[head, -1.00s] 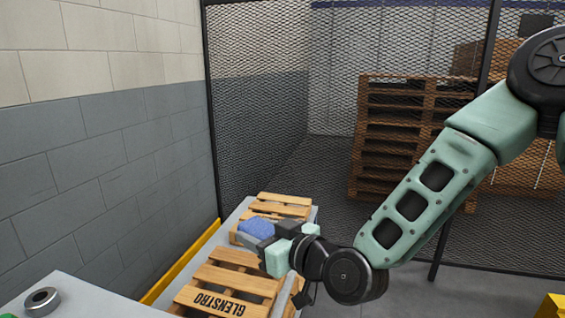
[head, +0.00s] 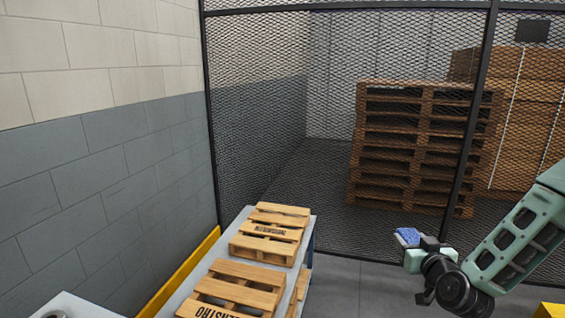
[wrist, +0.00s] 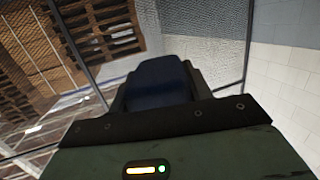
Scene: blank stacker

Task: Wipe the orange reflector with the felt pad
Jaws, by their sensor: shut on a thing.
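A blue pad, which looks like the felt pad (head: 408,236), is held at the end of my gripper (head: 421,240), at the right of the head view. My gripper is shut on it, out in the air right of the table with the small pallets. In the wrist view the pad (wrist: 158,82) sits dark blue between the fingers. I see no orange reflector in either view.
Small wooden pallets (head: 268,230) lie on a grey table (head: 213,263) beside a yellow rail (head: 180,281). A wire mesh fence (head: 340,60) stands behind, with stacked pallets (head: 385,150) and boxes beyond it. A block wall (head: 100,140) closes the left. A grey surface shows at bottom left.

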